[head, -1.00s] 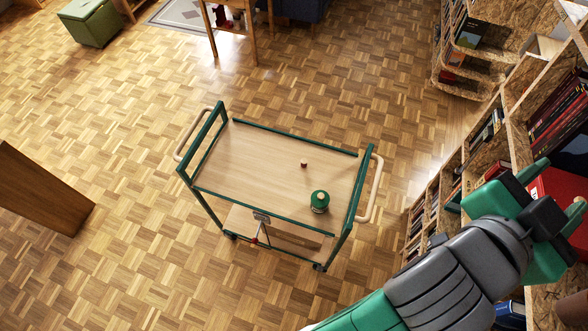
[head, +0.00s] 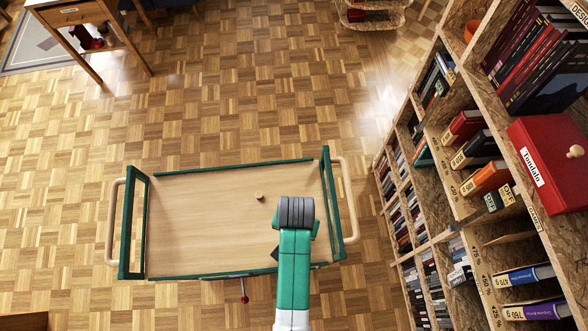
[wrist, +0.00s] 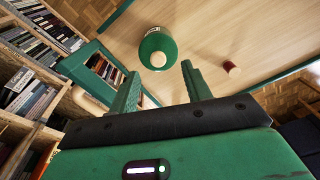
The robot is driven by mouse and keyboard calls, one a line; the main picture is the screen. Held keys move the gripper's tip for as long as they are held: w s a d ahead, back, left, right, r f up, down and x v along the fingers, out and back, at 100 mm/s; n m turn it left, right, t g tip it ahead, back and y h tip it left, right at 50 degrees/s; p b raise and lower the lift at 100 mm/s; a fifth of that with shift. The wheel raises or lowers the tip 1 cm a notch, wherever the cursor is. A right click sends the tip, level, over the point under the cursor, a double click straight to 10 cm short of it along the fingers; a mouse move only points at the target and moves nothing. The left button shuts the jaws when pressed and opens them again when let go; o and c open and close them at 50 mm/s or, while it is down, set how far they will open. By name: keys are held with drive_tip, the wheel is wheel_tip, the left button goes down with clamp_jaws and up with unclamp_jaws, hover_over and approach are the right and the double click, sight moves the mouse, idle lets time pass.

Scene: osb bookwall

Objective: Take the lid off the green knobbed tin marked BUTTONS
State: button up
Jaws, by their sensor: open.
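The green tin (wrist: 154,41) stands on the wooden top of the trolley in the wrist view, with a pale round knob (wrist: 158,60) on its lid. Part of a light label shows at its far edge, too small to read. My gripper (wrist: 160,70) is open and empty. Its two green fingers point towards the tin, one to each side of the knob in the picture, apparently short of touching. In the head view my arm covers the tin. The trolley (head: 200,225) has a green frame and pale handles.
A small red-brown piece with a pale top (wrist: 232,68) stands on the trolley near the tin; it also shows in the head view (head: 259,195). A tall bookshelf (head: 478,240) with a red knobbed box (head: 553,165) runs along the right. Parquet floor left of the trolley is open.

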drive_tip(key=f, duration=0.5)
drive_tip(key=shift+d+f, duration=0.2)
drive_tip(key=shift+f, duration=0.05)
drive_tip(key=shift+w, duration=0.1)
clamp_jaws()
